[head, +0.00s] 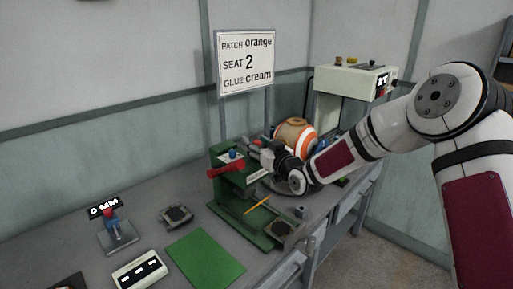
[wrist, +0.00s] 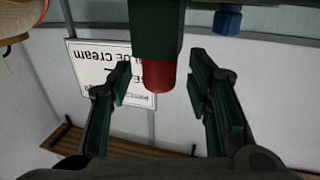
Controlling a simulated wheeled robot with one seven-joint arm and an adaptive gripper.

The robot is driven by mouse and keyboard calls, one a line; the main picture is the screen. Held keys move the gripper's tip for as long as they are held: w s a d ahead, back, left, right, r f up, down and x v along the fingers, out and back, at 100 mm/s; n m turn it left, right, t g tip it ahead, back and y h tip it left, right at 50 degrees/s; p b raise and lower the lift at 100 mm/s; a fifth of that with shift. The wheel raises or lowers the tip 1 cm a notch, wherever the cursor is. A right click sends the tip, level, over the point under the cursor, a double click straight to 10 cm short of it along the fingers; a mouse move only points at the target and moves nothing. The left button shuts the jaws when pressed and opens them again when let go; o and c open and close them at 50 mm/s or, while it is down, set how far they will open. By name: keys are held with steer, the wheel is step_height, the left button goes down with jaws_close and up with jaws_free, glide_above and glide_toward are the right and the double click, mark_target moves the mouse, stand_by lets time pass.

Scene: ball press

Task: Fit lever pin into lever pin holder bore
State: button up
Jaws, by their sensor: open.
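The green press (head: 228,180) stands on the bench, with a red lever-like part (head: 225,168) at its front and a blue knob (head: 232,154) on top. My gripper (head: 257,153) is beside the press top. In the wrist view my gripper (wrist: 159,88) is open, with a finger on each side of a red cylindrical end (wrist: 158,75). That end projects from a green block (wrist: 155,30), and gaps show between it and both fingers. A blue part (wrist: 228,22) shows beyond the right finger. I cannot tell which part is the lever pin, and no holder bore is visible.
An orange-and-white ball (head: 295,136) sits behind my gripper. A cream machine (head: 350,82) stands at the back right. A sign (head: 245,60) stands behind the press. A yellow stick (head: 257,204) lies on the press base. A green mat (head: 205,259) and small gauge stand (head: 118,235) are left.

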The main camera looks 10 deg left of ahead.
steer(key=shift+w, duration=0.1)
steer(key=shift+c, duration=0.6)
jaws_close()
